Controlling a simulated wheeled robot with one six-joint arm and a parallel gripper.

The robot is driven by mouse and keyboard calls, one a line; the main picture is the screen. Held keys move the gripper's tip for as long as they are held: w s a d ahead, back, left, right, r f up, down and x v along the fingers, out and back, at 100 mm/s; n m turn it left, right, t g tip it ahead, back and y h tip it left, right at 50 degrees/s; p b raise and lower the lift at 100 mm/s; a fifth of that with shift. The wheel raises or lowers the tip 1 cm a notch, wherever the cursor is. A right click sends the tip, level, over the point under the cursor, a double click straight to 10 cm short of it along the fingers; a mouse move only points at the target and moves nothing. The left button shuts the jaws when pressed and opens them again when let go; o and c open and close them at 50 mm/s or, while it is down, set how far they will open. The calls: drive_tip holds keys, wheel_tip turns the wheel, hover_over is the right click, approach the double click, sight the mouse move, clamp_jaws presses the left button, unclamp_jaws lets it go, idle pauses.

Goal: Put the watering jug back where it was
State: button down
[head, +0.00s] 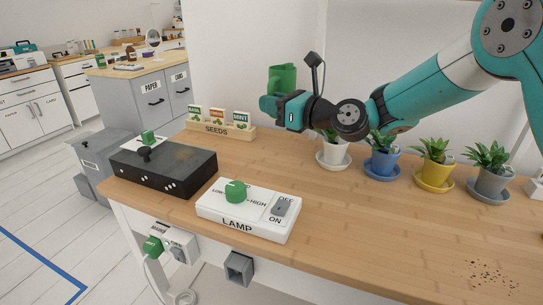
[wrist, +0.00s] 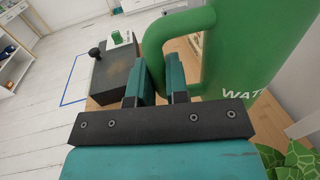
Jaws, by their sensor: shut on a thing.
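The green watering jug (head: 283,78) is held up in the air above the back of the desk. In the wrist view its body (wrist: 245,50) fills the upper right, with part of a white "WAT" label showing. My gripper (head: 268,103) is shut on the jug's handle, which shows between the fingers in the wrist view (wrist: 157,48). The jug looks about upright, well clear of the desk top (head: 350,220). Its base is partly hidden behind my gripper in the head view.
A seeds rack (head: 217,130) stands at the back left. Potted plants in white (head: 333,152), blue (head: 382,162), yellow (head: 432,173) and grey (head: 488,184) line the back right. A black box (head: 163,168) and lamp panel (head: 248,212) sit in front. Dark specks (head: 490,275) lie front right; mid-desk is clear.

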wheel_tip(320, 180, down, 12)
drive_tip(key=b, duration=0.2)
drive_tip(key=shift+b, duration=0.35)
drive_tip(key=shift+f, duration=0.2)
drive_tip(key=c, duration=1.1)
unclamp_jaws()
